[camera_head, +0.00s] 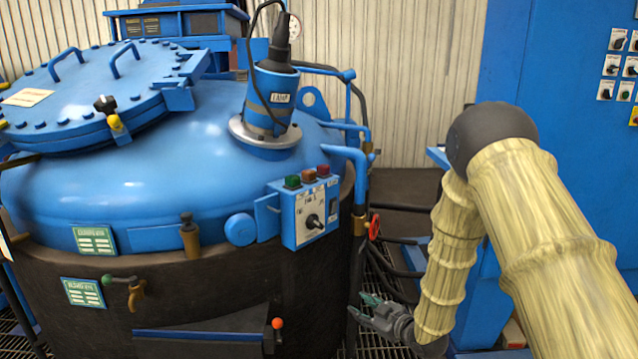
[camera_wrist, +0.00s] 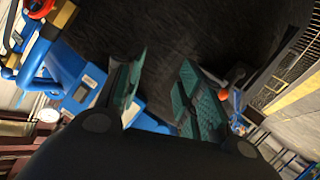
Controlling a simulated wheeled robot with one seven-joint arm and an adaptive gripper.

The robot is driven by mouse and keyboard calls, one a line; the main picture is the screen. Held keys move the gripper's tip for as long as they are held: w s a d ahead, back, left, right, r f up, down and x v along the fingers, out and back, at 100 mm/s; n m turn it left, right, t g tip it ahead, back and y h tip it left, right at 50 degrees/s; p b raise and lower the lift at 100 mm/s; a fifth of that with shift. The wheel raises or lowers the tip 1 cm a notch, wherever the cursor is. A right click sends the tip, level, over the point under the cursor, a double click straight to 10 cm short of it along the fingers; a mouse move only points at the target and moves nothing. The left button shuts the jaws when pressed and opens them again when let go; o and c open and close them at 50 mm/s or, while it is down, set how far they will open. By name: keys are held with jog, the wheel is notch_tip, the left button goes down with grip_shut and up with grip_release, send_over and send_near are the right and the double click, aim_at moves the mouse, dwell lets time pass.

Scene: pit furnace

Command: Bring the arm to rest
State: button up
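My gripper (camera_head: 364,305) hangs low in the head view, just right of the dark furnace wall and below the red handwheel. My arm, in a pale yellow sleeve, bends down to it from the right. In the wrist view, its two fingers (camera_wrist: 163,88) with green pads stand well apart with nothing held between them. The dark furnace body (camera_head: 60,325) lies beyond the fingers. I cannot tell how far the fingertips are from the wall.
The blue furnace lid (camera_head: 170,190) carries a control box (camera_head: 310,212). The red handwheel (camera_head: 375,227) and pipes sit close above my gripper. An orange-knobbed lever (camera_head: 278,324) sticks out at the left. A blue cabinet (camera_head: 555,60) stands behind my arm. Grating floor shows below.

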jog(key=s+d+f+m+g+h, duration=0.2)
jog(key=s+f+m, duration=0.1)
jog(key=s+f, duration=0.6)
jog(key=s+d+f+m+g+h, duration=0.2)
jog(key=s+d+f+m, duration=0.1)
jog(key=s+f, duration=0.6)
jog(key=s+d+f+m+g+h, duration=0.1)
jog(key=s+f+m+g, duration=0.15)
jog(key=s, duration=0.65)
jog(key=s+d+f+m+g+h, duration=0.15)
jog(key=s+f, duration=0.25)
jog(key=s, duration=0.4)
jog(key=s+d+f+m+g+h, duration=0.15)
jog(key=s+g, duration=0.25)
jog(key=s, duration=1.1)
notch_tip(320, 180, up, 13)
jog(key=p, duration=1.2)
jog(key=shift+s+d+f+m, duration=0.15)
jog(key=shift+s+f+m, duration=0.05)
jog(key=shift+s+m, duration=0.2)
